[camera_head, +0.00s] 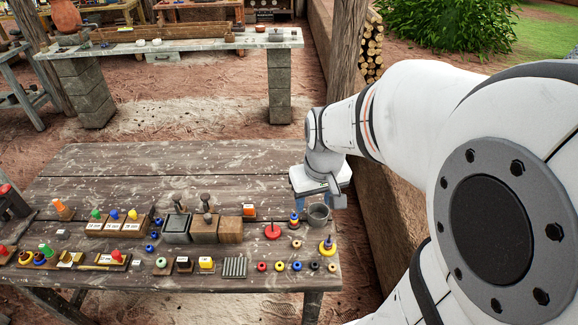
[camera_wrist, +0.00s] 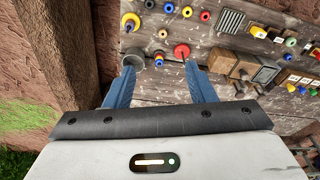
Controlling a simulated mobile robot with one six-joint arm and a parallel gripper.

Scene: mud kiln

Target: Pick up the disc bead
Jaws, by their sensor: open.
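Several small round beads lie in a row near the table's front right edge, among them a red bead (camera_head: 262,266) and a blue bead (camera_head: 297,266). A tan bead (camera_head: 296,244) lies behind this row and also shows in the wrist view (camera_wrist: 163,32). I cannot tell for sure which one is the disc bead. My gripper (camera_head: 319,200) hangs above the table's right end, behind the beads. In the wrist view, my gripper's blue fingers (camera_wrist: 160,72) are spread apart with nothing held between them.
Near my gripper stand a grey cup (camera_head: 318,215), a red knobbed disc (camera_head: 272,232), a yellow-based piece (camera_head: 327,247) and a blue-red cone (camera_head: 294,219). Wooden blocks (camera_head: 205,231) stand further left. The table's back half (camera_head: 170,165) is largely clear.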

